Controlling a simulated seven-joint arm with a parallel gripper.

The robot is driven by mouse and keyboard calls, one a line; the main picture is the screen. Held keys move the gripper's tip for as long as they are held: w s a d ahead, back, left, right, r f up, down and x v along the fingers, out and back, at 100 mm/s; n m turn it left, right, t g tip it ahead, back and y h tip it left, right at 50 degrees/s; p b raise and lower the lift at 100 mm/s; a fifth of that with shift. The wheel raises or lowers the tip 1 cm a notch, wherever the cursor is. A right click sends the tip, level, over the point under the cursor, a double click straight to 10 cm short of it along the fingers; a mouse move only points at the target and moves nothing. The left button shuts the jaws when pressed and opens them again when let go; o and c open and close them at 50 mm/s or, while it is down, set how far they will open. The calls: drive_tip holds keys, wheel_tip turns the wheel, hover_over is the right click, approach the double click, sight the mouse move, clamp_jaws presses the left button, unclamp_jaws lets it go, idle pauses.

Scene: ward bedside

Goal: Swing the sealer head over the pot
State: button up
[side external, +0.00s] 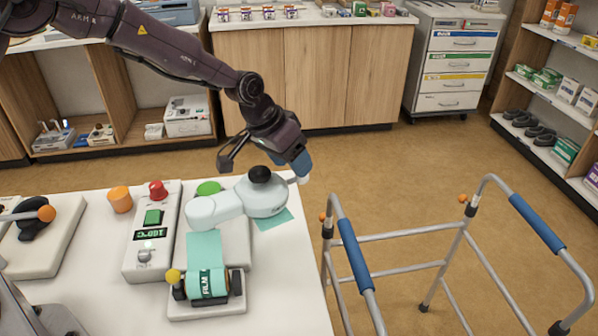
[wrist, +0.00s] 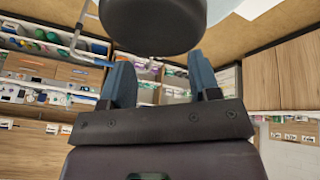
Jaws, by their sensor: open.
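The pale mint sealer head (side external: 262,197) sticks out to the right on its arm, with a black ball knob (side external: 260,174) on top. My gripper (side external: 303,165) is at the head's right end, with blue fingers. In the wrist view my gripper (wrist: 160,78) is open, and a large black rounded thing (wrist: 152,25), likely the knob, lies beyond the fingertips, not between them. A green disc (side external: 208,187) shows behind the sealer arm; I cannot tell whether it is the pot. Teal film (side external: 204,245) runs from a roll (side external: 207,284) under the arm.
A control box (side external: 150,262) with a green display and red knob (side external: 157,190) stands left of the sealer. A walker (side external: 355,255) stands right of the white table (side external: 285,300). Cabinets and shelves line the back.

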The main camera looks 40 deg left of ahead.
drive_tip(key=shift+x, duration=2)
drive_tip(key=shift+a, duration=0.15)
clamp_jaws()
